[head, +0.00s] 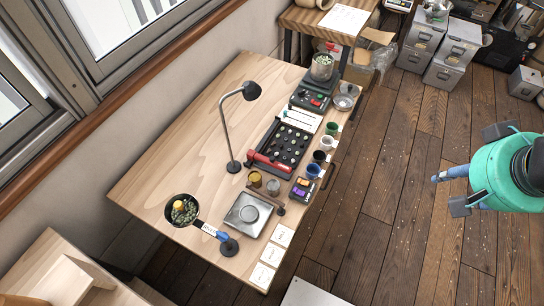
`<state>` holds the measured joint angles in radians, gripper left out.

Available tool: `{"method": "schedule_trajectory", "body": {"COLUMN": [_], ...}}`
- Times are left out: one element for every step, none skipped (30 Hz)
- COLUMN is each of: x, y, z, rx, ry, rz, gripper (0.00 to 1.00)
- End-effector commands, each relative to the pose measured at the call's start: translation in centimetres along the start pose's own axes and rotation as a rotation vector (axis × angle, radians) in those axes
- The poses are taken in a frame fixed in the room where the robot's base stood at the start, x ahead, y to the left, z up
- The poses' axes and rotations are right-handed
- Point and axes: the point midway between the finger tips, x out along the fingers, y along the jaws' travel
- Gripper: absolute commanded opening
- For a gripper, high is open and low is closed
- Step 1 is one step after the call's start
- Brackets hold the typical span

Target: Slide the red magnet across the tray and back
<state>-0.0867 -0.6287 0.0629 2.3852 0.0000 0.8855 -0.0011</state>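The red magnet appears as a red bar (270,163) along the near-left end of the black tray (272,130) in the head view. My gripper (446,192) is at the right of the picture, over the floor and well away from the tray. Blue and grey finger parts stick out from its teal body, but their opening is unclear from this angle. Nothing is visibly held.
A black lamp (231,125) stands beside the tray. Several small cups (326,143) line its right side. A metal scale (248,215) and a pan (183,209) are nearer. A glass container (322,68) stands beyond. The floor (390,190) between my gripper and the table is clear.

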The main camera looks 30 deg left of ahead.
Motion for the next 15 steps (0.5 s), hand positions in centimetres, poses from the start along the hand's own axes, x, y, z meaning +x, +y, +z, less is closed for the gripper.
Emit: {"method": "schedule_trajectory", "body": {"x": [0.8, 1.2, 1.7, 2.2, 2.6, 3.3, 3.8, 4.2, 5.0, 5.5, 6.1, 6.8, 7.4, 8.1, 8.9], "y": [-0.8, -1.2, -1.8, -2.3, -2.8, -3.5, -4.1, -4.6, -5.5, -6.0, -6.7, -7.5, -8.2, -8.9, -9.8], "z": [-1.1, -1.7, -2.5, -3.1, -3.7, -4.5, -5.1, -5.6, -6.3, -6.8, -7.3, -8.0, -8.4, -8.8, -9.4], "rx": [-0.019, -0.03, -0.044, -0.056, -0.067, -0.081, -0.092, -0.103, -0.118, -0.129, -0.14, -0.155, -0.166, -0.178, -0.192], "ry": [-0.015, -0.023, -0.033, -0.04, -0.047, -0.058, -0.065, -0.072, -0.082, -0.09, -0.097, -0.107, -0.114, -0.122, -0.131], "rz": [-0.009, -0.014, -0.02, -0.024, -0.029, -0.035, -0.039, -0.043, -0.049, -0.053, -0.057, -0.062, -0.066, -0.069, -0.074], "gripper": [0.37, 0.37, 0.37, 0.37, 0.37, 0.37, 0.37, 0.37, 0.37, 0.37, 0.37, 0.37, 0.37, 0.37, 0.37]}}
